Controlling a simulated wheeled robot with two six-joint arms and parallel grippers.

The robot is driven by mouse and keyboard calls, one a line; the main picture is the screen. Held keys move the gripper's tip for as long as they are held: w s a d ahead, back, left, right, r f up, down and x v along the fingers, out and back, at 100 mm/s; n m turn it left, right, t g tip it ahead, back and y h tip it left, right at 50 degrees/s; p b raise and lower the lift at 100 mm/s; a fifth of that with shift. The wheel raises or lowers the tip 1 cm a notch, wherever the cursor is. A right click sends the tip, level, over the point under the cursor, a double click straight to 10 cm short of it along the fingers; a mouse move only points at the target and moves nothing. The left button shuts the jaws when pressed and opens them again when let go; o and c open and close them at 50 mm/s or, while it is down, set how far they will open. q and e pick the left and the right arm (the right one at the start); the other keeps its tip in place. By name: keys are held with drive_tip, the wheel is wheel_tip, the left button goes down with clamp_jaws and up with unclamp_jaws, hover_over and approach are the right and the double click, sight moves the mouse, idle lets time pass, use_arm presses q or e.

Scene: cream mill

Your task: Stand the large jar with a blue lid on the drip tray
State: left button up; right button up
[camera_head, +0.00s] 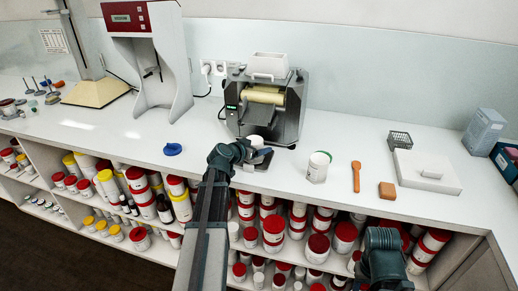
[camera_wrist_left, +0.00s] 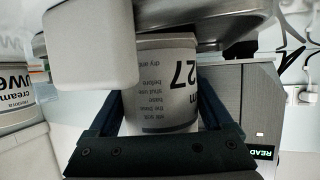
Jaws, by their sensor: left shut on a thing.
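My left gripper (camera_head: 262,154) is shut on a pale jar in front of the roller mill (camera_head: 292,122). In the left wrist view the jar (camera_wrist_left: 163,85) sits between the dark fingers, and its label shows a large "27". One end of it is hidden behind a white block and a metal part, so I cannot see its lid colour there. I cannot tell whether the jar touches the tray. My right gripper's fingers are not in view.
A blue object (camera_head: 172,149) lies on the counter left of my arm. To the right are a white jar (camera_head: 318,168), an orange spatula (camera_head: 356,176), a brown block (camera_head: 387,191) and a white slab (camera_head: 426,172). Shelves of red-lidded jars (camera_head: 274,230) are below.

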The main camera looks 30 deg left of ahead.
use_arm(q)
drive_tip(key=o, duration=0.9)
drive_tip(key=shift+f, duration=0.15)
drive_tip(key=shift+c, duration=0.2)
drive_tip(key=shift+o, duration=1.1)
drive_tip(key=shift+r+p, duration=0.3)
drive_tip(key=shift+r, duration=0.05)
drive_tip(key=p+v, duration=0.4)
drive_tip(key=v, duration=0.7)
drive_tip(key=shift+s, duration=0.45)
